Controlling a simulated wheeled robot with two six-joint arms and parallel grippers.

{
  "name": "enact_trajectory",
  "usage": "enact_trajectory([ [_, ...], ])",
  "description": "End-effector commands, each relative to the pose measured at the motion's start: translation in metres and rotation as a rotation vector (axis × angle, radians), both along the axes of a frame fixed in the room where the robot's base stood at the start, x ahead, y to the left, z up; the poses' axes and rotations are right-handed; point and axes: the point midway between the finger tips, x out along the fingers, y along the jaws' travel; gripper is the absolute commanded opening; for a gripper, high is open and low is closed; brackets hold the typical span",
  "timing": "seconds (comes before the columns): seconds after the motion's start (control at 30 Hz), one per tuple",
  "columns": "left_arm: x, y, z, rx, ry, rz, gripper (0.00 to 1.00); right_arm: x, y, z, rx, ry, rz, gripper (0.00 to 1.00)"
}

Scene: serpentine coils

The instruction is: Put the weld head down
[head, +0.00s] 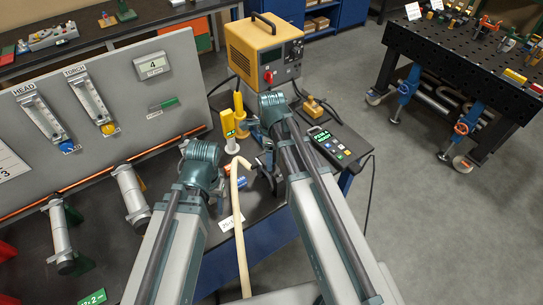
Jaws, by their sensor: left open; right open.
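A yellow-and-white upright piece with a small green label (230,128) stands on the dark bench beyond my grippers. It may be the weld head, but I cannot tell for sure. A cream hose (238,215) rises between my two arms and bends over at its top. My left gripper (219,196) is open, left of the hose and low over the bench, mostly hidden by its wrist. My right gripper (265,170) is open, just right of the hose top, partly hidden by its arm. Small blue and orange parts (238,182) lie between them. I see nothing held in either gripper.
A yellow power unit (262,50) stands behind. A keypad pendant (330,145) lies at the bench's right. A grey panel (150,90) with HEAD and TORCH flow meters rises at the left, above metal tubes (131,195). A black perforated table (470,55) stands across open floor.

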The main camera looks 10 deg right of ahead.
Motion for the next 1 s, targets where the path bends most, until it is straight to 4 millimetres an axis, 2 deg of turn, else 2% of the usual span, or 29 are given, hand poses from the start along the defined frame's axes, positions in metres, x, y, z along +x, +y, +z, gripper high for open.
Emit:
enact_trajectory([
  [0.27,0.000,0.000,0.032,-0.001,0.000,0.006,0.57,0.000,0.000,0.032,0.000,-0.001,0.000,0.73],
  [0.8,0.000,0.000,0.110,-0.002,0.002,0.012,0.57,0.000,0.000,0.110,0.000,0.000,0.000,0.73],
  [1.0,-0.001,0.000,0.120,-0.002,0.002,0.011,0.57,0.000,0.000,0.120,0.000,0.000,0.000,0.73],
])
